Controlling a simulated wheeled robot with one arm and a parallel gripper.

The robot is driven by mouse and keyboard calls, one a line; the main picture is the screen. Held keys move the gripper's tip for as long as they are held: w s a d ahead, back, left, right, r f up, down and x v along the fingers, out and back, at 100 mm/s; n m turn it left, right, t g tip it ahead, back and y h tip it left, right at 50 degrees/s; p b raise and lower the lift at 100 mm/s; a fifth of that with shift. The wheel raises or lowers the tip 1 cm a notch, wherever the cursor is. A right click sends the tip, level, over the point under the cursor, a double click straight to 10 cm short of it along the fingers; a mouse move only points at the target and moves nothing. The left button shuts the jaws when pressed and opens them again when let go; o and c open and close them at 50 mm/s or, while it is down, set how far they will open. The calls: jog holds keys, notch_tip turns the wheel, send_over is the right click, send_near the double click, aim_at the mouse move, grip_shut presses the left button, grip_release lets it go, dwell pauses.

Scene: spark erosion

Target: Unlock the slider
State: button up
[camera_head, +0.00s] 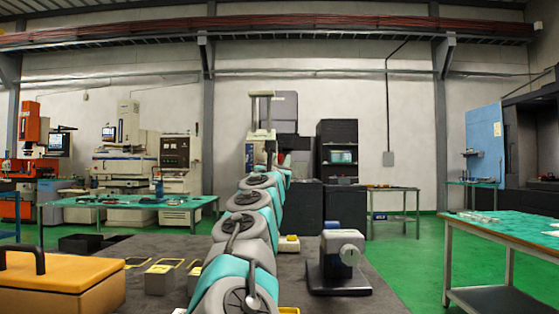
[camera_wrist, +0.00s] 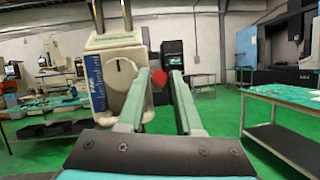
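A cream-white machine head (camera_wrist: 112,64) with a round dial and blue lettering stands just left of my gripper in the wrist view. It also shows in the head view (camera_head: 257,152), beyond my arm. A red ball knob (camera_wrist: 159,78) sits between the fingertips of my gripper (camera_wrist: 160,76), nearer the left finger. I cannot tell whether the knob touches a finger. The two green-padded fingers are apart. What the knob is fixed to is hidden, and I cannot make out a slider as such. In the head view my arm covers the gripper.
In the head view, a yellow-orange case (camera_head: 62,285) lies front left and a grey device with a round knob (camera_head: 340,262) stands right of my arm. A green-topped table (camera_head: 500,228) stands at the right. The green floor (camera_head: 410,265) before it is clear.

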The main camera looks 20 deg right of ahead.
grip_shut()
dwell(1.4)
